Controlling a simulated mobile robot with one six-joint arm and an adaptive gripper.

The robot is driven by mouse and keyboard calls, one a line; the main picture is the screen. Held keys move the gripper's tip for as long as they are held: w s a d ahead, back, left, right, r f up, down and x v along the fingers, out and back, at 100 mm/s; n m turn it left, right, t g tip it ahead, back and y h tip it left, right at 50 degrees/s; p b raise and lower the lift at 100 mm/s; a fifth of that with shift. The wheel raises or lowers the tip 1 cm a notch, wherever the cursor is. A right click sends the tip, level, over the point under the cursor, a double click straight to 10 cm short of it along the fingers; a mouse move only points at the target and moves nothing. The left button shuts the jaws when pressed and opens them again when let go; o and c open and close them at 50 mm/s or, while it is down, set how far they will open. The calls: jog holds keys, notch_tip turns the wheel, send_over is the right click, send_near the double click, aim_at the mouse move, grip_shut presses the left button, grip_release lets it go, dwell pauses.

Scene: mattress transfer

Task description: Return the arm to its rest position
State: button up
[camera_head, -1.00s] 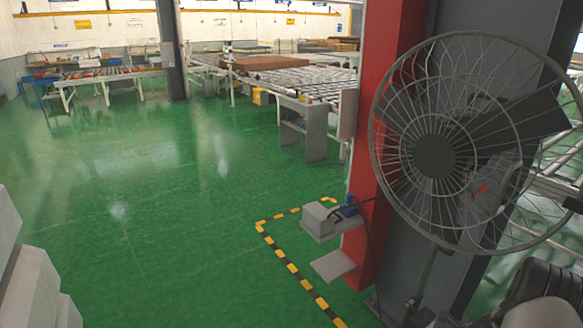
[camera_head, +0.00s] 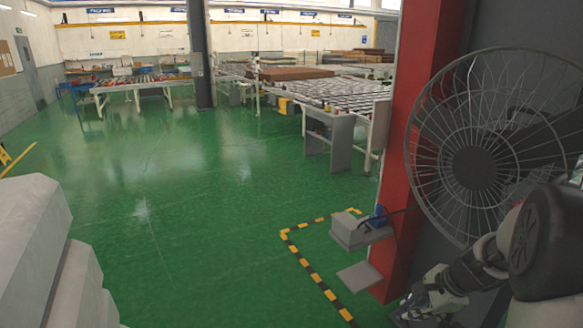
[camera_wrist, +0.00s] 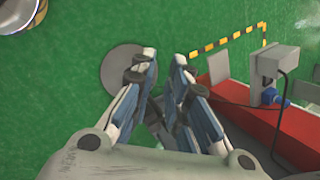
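My arm shows at the lower right of the head view, in front of the fan. My gripper (camera_head: 432,302) is low there, beside the foot of the red and grey column. In the wrist view my gripper (camera_wrist: 165,58) points down toward the green floor. Its two fingers stand apart with a gap between the tips, and nothing is held between them. Part of a grey round disc (camera_wrist: 117,62) lies below the left finger.
A large fan (camera_head: 472,168) stands close to my arm. Striped floor tape (camera_head: 308,273) runs nearby. Grey stacked blocks (camera_head: 40,240) are at left. Roller tables (camera_head: 335,92) stand farther back. The middle floor is open.

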jog(key=s+a+r+n+h, duration=0.1)
jog(key=s+a+r+n, duration=1.4)
jog(key=a, duration=0.4)
jog(key=s+a+r+n+h, duration=0.1)
jog(key=s+n, duration=0.3)
jog(key=s, duration=0.5)
jog(key=shift+s+a+r+n, duration=0.15)
jog(key=shift+s+a+n, duration=0.2)
jog(key=shift+a, duration=0.2)
jog(key=shift+a, duration=0.1)
